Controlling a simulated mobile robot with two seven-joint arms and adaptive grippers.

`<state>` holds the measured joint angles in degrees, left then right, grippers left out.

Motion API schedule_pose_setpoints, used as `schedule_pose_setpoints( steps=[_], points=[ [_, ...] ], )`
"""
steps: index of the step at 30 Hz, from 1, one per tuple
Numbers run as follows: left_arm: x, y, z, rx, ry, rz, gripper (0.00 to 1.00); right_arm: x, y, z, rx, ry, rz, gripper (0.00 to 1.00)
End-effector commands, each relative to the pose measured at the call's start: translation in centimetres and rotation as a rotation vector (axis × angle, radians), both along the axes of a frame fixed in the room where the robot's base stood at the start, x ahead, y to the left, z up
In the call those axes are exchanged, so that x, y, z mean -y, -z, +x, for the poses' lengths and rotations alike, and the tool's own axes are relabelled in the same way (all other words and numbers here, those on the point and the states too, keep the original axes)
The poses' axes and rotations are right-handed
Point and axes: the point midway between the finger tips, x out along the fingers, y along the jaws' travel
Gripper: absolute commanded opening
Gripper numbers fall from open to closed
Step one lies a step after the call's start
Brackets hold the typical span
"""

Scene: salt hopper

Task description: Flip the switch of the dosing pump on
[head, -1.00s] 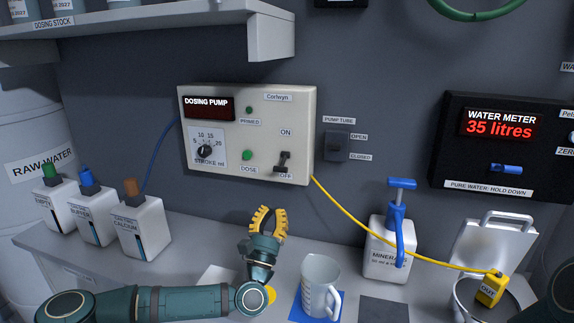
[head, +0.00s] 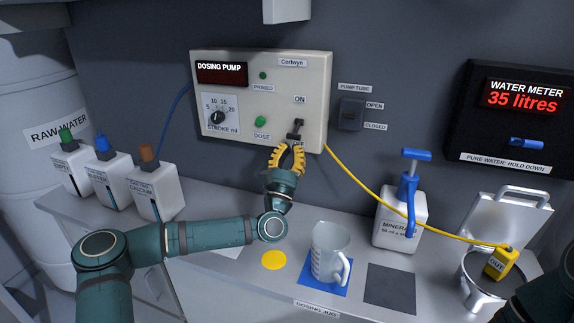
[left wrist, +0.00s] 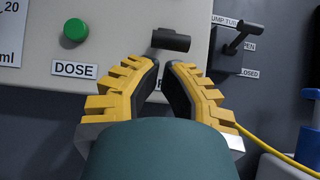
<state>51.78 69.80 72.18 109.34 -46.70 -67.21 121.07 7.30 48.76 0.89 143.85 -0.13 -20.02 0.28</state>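In the left wrist view the switch handle (left wrist: 171,40) lies just beyond my left gripper (left wrist: 163,64). The fingers are apart with a narrow, empty gap. My right gripper is out of view.
The pump tube switch (head: 351,114) is right of the pump. A yellow tube (head: 365,192) runs to the pot (head: 478,290). A clear jug (head: 329,252) stands on a blue mat. White bottles (head: 153,190) stand at left, and the minerals bottle (head: 398,225) at right.

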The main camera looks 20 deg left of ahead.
Motion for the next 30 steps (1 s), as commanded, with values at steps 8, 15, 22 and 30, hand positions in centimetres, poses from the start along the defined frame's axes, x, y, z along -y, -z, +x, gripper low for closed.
schedule_pose_setpoints(
  steps=[8, 15, 22, 30],
  points=[
    [0.1, -1.7, 2.1, 0.000, -0.001, -0.001, 0.00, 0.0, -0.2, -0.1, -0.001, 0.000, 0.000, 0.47],
    [0.1, -1.9, 2.2, 0.000, -0.001, -0.001, 0.00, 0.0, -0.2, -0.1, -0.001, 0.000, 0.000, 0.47],
    [0.1, -1.9, 2.2, -0.005, 0.000, 0.000, 0.00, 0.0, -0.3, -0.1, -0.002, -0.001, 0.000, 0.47],
    [0.1, -2.2, 2.0, -0.057, 0.000, 0.002, 0.00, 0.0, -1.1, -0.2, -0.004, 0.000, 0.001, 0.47]
  ],
)
